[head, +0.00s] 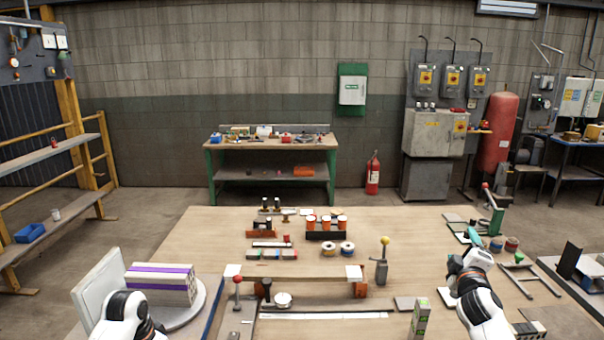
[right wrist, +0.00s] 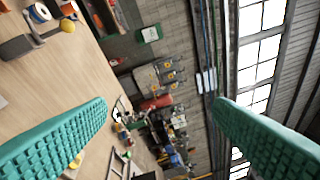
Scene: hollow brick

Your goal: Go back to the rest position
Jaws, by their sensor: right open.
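My right gripper (head: 462,252) reaches over the right side of the wooden table (head: 400,230). In the right wrist view, its two teal ribbed fingers (right wrist: 162,104) are wide apart with nothing between them. The gripper looks raised and tilted, with the wall and windows showing past the fingers. My left arm shows only as a white and black link at the lower left; its fingers are out of sight.
A pale block with purple bands (head: 160,284) sits on a round grey plate (head: 200,308) beside a white panel (head: 108,288) at left. Small parts crowd the right side.

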